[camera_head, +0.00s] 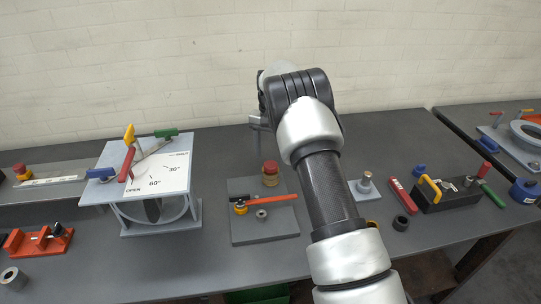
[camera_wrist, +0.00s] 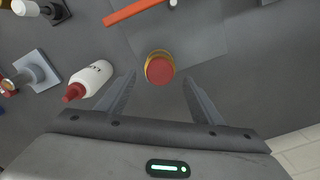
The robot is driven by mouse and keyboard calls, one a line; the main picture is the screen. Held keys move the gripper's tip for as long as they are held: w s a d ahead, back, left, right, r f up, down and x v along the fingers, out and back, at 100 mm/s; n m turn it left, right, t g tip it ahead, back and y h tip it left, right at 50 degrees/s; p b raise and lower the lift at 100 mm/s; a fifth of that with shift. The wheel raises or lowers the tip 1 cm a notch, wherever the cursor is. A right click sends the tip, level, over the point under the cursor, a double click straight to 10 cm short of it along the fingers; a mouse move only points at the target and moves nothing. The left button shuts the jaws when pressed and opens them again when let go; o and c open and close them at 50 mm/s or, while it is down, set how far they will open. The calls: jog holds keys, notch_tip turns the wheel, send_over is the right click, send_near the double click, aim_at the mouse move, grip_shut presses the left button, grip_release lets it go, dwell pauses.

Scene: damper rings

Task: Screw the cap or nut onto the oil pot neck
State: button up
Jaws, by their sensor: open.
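The oil pot (camera_head: 270,180) is a small amber pot at the back right of a grey plate on the bench. A red cap (camera_head: 270,167) sits on its top; I cannot tell how far it is screwed on. In the wrist view the red cap (camera_wrist: 159,70) covers most of the amber pot (camera_wrist: 157,54). My gripper (camera_wrist: 160,77) is open, with one finger on each side of the cap in the picture. No contact shows, and its height above the cap is unclear. In the head view the gripper is largely hidden behind my arm.
The grey plate (camera_head: 262,228) also carries an orange-red lever (camera_head: 270,199) and a small grey ring (camera_head: 261,215). A white bottle with a red tip (camera_wrist: 92,80) lies left of the gripper in the wrist view. A dial stand (camera_head: 153,172) is left of the plate.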

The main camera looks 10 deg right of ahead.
jog(key=shift+r, duration=0.55)
jog(key=shift+c, duration=0.9)
jog(key=n, duration=0.3)
jog(key=shift+s+f+n, duration=0.15)
jog(key=shift+f+n, duration=0.15)
jog(key=shift+f, duration=0.05)
jog(key=n, duration=0.2)
jog(key=shift+f+n, duration=0.15)
jog(key=shift+n, duration=0.25)
jog(key=n, duration=0.2)
jog(key=shift+n, duration=0.4)
jog(key=n, duration=0.5)
